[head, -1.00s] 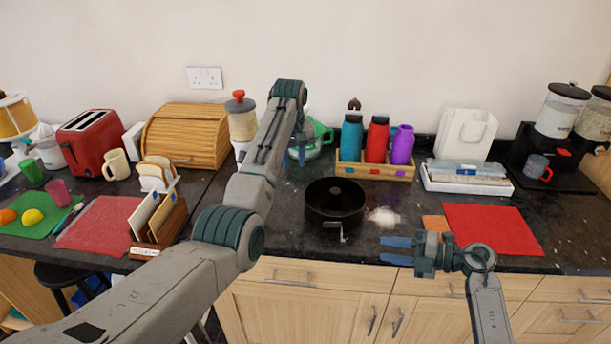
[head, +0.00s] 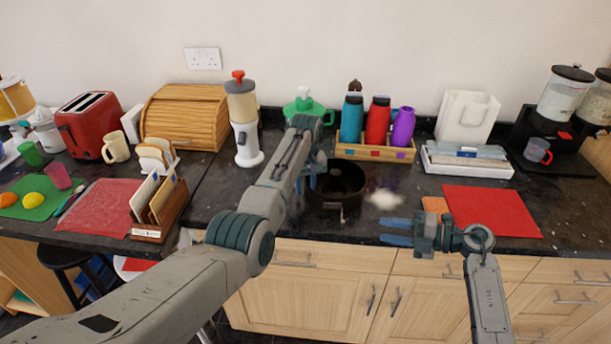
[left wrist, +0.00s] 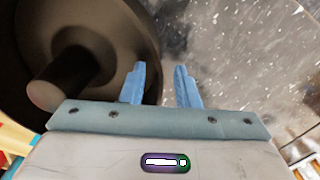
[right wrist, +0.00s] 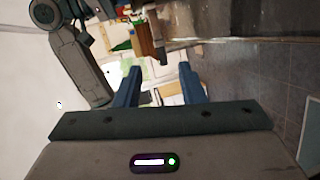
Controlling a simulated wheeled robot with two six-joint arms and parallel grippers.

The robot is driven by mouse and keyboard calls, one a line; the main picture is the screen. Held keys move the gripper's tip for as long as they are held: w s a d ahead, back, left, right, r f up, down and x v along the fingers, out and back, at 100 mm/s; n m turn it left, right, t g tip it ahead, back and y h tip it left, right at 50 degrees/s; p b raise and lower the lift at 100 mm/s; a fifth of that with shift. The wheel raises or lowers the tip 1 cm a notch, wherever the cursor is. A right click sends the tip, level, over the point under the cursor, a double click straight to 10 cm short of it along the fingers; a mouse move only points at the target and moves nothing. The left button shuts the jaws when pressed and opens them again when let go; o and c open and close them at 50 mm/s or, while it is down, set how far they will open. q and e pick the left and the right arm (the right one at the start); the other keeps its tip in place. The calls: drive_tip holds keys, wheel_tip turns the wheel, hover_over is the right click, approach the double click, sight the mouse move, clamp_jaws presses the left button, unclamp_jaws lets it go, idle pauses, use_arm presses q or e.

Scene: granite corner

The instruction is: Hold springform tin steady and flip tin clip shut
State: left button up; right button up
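The dark round springform tin (head: 346,180) stands on the counter with a tube in its middle. Its metal clip (head: 341,212) sticks out from the front wall; I cannot tell how far it is from shut. My left gripper (head: 315,180) is at the tin's left side, partly hidden by its own arm. In the left wrist view its open fingers (left wrist: 159,70) appear on either side of the tin's rim (left wrist: 152,35), with a gap between them. My right gripper (head: 383,231) is open and empty, in front of the counter edge, right of the clip. The right wrist view shows nothing between its fingers (right wrist: 158,68).
A wooden crate of bottles (head: 374,152) and a green teapot (head: 300,108) stand behind. A letter rack (head: 160,215) stands left.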

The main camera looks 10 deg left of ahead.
use_arm(q)
drive_tip(key=shift+f, duration=0.3)
clamp_jaws()
use_arm(e)
drive_tip(key=shift+w+n, duration=0.1)
drive_tip(key=shift+n, duration=0.2)
clamp_jaws()
drive_tip(key=n+g, duration=0.1)
drive_tip(key=n, duration=0.3)
drive_tip(key=w+d+r+n+g+h, duration=0.1)
drive_tip(key=n, duration=0.4)
drive_tip(key=w+d+r+n, duration=0.1)
drive_tip(key=n, duration=0.3)
drive_tip(key=shift+w+d+r+g+h, duration=0.1)
drive_tip(key=shift+d+g+h, duration=0.1)
drive_tip(key=shift+g+h, duration=0.15)
drive_tip(key=n, duration=0.3)
drive_tip(key=d+n+g, duration=0.1)
drive_tip(key=shift+w+r+h, duration=0.25)
drive_tip(key=shift+w+r, duration=0.05)
drive_tip(key=shift+r, duration=0.05)
drive_tip(key=n, duration=0.3)
drive_tip(key=d+r+n, duration=0.1)
drive_tip(key=n, duration=0.1)
drive_tip(key=shift+w+d+g+h, duration=0.1)
drive_tip(key=shift+w+g+h, duration=0.1)
drive_tip(key=shift+g+h, duration=0.2)
